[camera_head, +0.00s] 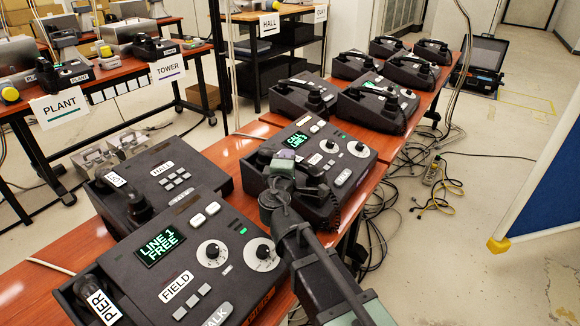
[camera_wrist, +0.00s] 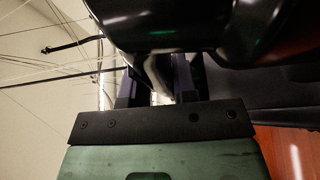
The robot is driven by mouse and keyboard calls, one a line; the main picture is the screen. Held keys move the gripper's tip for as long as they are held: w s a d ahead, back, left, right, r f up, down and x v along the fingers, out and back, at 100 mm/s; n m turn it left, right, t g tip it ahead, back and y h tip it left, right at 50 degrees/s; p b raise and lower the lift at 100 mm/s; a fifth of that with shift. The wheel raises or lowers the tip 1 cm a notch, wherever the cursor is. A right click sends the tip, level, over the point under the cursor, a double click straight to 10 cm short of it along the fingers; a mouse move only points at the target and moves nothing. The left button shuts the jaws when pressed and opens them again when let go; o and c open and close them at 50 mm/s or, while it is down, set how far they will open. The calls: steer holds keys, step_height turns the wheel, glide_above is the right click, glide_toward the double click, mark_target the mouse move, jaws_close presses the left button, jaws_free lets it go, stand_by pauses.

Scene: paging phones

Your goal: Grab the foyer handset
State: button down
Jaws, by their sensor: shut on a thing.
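The middle phone (camera_head: 345,165) on the near table has a lit screen with green text that seems to read "CALL LINE 3". My gripper (camera_head: 284,164) is at the left side of this phone, over its handset cradle. It is shut on a dark handset, mostly hidden behind my gripper and arm in the head view. In the wrist view my gripper's fingers (camera_wrist: 160,88) point up at a large dark glossy shape (camera_wrist: 170,22), and a pale strip shows between them. No foyer label is readable. I cannot tell whether the handset is clear of its cradle.
The nearest phone (camera_head: 190,285) reads "LINE 1 FREE" and has a handset labelled PIER (camera_head: 98,302). A phone labelled HALL (camera_head: 165,190) stands behind it. Several more phones stand farther along the table. Cables (camera_head: 435,195) lie on the floor at right, near a blue panel (camera_head: 550,190).

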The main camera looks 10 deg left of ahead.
step_height(320, 180, up, 20)
steer(key=p, duration=2)
steer(key=shift+r, duration=0.25)
